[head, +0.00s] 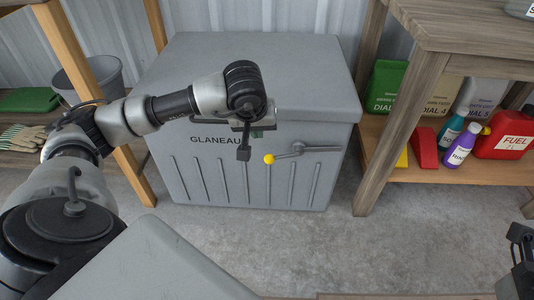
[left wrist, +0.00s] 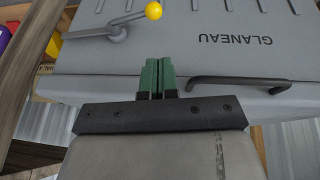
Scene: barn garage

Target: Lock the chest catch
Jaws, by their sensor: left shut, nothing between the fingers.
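The grey chest (head: 255,80) stands against the wall with its lid down. Its catch (head: 298,149) is a grey lever on the front with a yellow ball knob (head: 268,159) at its left, slightly lower end. My left gripper (head: 257,134) is above the front upper edge, left of the catch, and partly hidden by its wrist. In the left wrist view its green fingers (left wrist: 157,76) are together and empty, apart from the catch (left wrist: 115,33) and knob (left wrist: 154,11). My right gripper (head: 519,258) is cut off at the lower right; its fingers are unclear.
A dark bar handle (left wrist: 240,82) is on the chest beside my left fingers. A wooden shelf unit (head: 470,30) with bottles and a red fuel can (head: 505,136) stands right of the chest. A wooden rack (head: 127,167) stands left. The concrete floor (head: 300,245) in front is clear.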

